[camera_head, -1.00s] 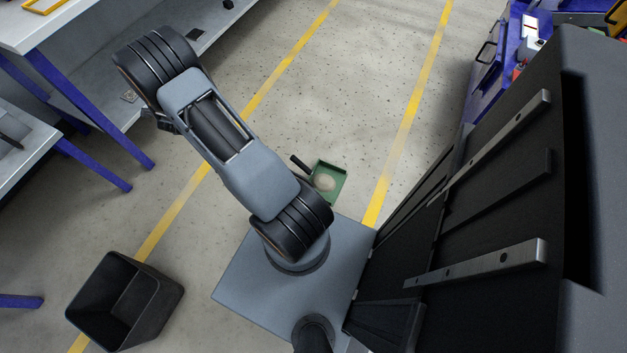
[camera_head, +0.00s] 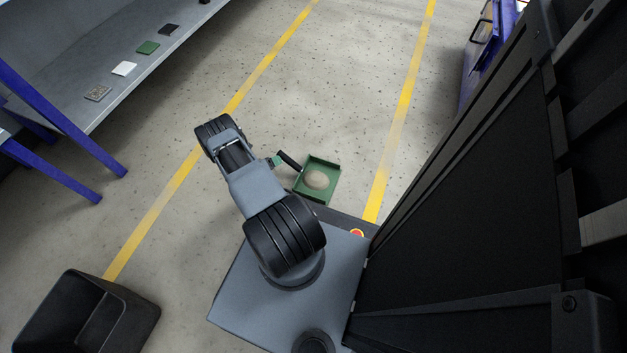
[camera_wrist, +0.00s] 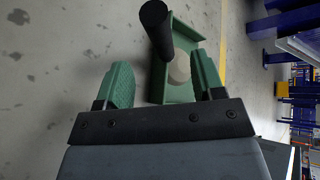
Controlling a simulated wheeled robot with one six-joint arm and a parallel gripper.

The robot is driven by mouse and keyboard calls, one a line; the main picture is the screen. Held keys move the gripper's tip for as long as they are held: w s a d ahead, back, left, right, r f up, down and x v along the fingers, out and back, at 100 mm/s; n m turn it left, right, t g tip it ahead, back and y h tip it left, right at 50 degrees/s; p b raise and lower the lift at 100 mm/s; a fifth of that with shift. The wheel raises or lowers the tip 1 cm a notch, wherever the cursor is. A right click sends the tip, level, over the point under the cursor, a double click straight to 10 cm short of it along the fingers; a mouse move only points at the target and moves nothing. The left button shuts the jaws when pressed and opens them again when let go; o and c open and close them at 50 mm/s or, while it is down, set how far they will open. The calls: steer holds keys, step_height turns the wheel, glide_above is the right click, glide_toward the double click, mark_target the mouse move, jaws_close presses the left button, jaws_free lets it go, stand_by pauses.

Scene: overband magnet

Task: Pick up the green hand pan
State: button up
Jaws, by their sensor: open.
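The green hand pan (camera_head: 328,192) lies on the floor just beyond my base. A pale round patch or heap (camera_head: 317,180) shows inside it. Its black handle (camera_head: 290,161) points to the upper left, towards my gripper. In the wrist view the pan (camera_wrist: 182,92) lies beyond the fingers, and its black handle (camera_wrist: 157,29) rises towards the camera, in line with the gap between them. My gripper (camera_wrist: 163,83) has green fingers set apart, with nothing clamped between them. In the head view my gripper (camera_head: 277,160) is partly hidden by my arm, close to the handle.
A black bin (camera_head: 85,325) stands on the floor at the lower left. A grey shelf (camera_head: 75,75) with several small flat squares runs along the upper left. A large dark structure fills the right side. Open floor with yellow lines lies beyond the pan.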

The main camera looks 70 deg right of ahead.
mark_target(283, 159)
steer(key=b+x, duration=0.3)
steer(key=x, duration=0.4)
steer(key=shift+f, duration=0.2)
steer(key=shift+s+d+f+b, duration=0.15)
steer(key=shift+s+d+b, duration=0.05)
steer(key=shift+d+b, duration=0.3)
jaws_close()
